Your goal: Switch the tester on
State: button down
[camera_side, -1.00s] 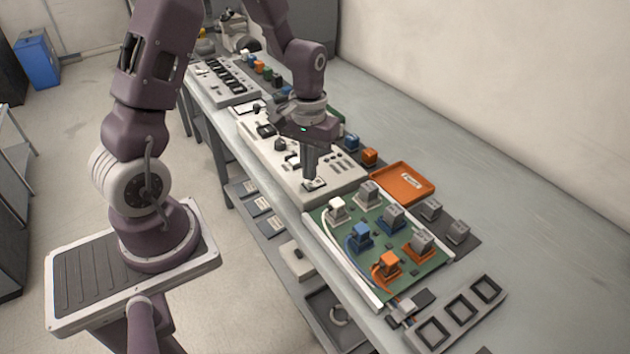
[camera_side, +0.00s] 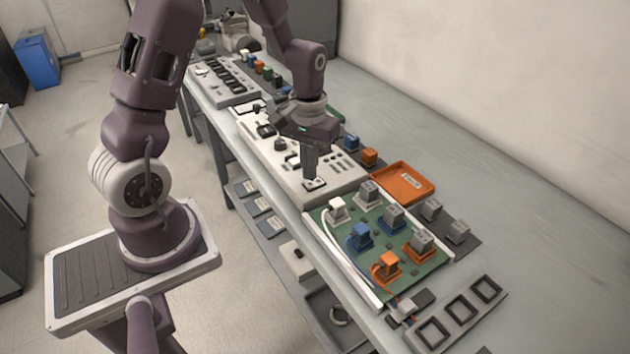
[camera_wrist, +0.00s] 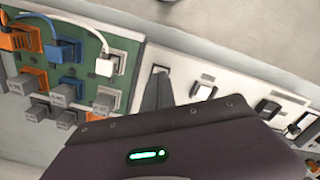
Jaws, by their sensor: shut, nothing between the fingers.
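The tester is a long white panel (camera_side: 338,191) on the bench, with several black switches and sockets along its top. My gripper (camera_side: 311,180) is shut and points down at the panel's near end, with its fingertips at a small dark-and-white switch (camera_side: 316,184). In the wrist view the fingers (camera_wrist: 157,85) reach the same switch (camera_wrist: 160,70), and they largely cover it. I cannot tell whether the fingertips touch it or which way it is set.
A green board (camera_side: 345,244) with white, blue, orange and grey plug-in blocks lies next to the panel. An orange tray (camera_side: 403,198) sits behind it. A grey rack (camera_side: 460,318) with square openings is at the front.

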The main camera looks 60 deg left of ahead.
aim_at(310, 184)
jog(key=shift+f, duration=0.9)
dwell(0.4)
notch_tip(310, 184, up, 6)
jog(key=shift+r, duration=0.55)
